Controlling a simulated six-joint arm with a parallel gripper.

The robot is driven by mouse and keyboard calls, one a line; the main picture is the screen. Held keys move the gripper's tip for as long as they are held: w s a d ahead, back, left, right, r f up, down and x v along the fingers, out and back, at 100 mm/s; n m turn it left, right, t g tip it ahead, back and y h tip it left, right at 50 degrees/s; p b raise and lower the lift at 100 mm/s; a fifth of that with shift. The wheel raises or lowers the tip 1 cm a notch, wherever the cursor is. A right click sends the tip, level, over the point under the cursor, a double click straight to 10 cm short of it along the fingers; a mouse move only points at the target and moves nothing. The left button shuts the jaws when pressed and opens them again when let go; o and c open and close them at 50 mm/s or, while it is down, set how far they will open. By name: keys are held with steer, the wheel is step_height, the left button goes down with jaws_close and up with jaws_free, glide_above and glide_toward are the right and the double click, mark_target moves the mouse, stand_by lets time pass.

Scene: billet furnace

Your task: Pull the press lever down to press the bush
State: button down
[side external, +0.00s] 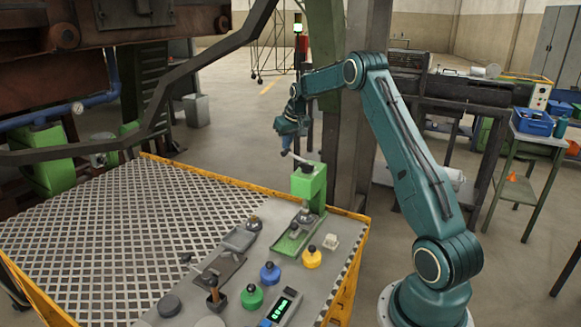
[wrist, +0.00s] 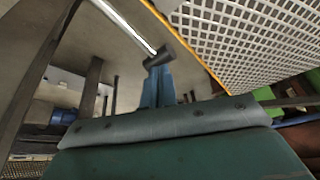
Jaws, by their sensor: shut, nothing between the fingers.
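The green press (side external: 309,187) stands at the back right corner of the worktop. Its lever (side external: 303,160) runs from the press head up and left toward my gripper (side external: 286,150). In the wrist view the lever is a shiny rod (wrist: 125,26) with a dark cylindrical grip (wrist: 160,58) at its end. My gripper's blue fingers (wrist: 157,78) are shut and empty, with their tips right at the grip; I cannot tell whether they touch it. The bush cannot be made out under the press ram.
A perforated plate (side external: 100,230) with a yellow edge lies left. A steel column (side external: 358,130) stands behind the press.

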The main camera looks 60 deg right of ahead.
steer(key=shift+x, duration=0.85)
stand_by(1.0)
steer(key=shift+s+a, duration=0.1)
steer(key=shift+a, duration=0.1)
steer(key=shift+r, duration=3.35)
step_height(320, 180, up, 5)
steer(key=shift+r, duration=0.1)
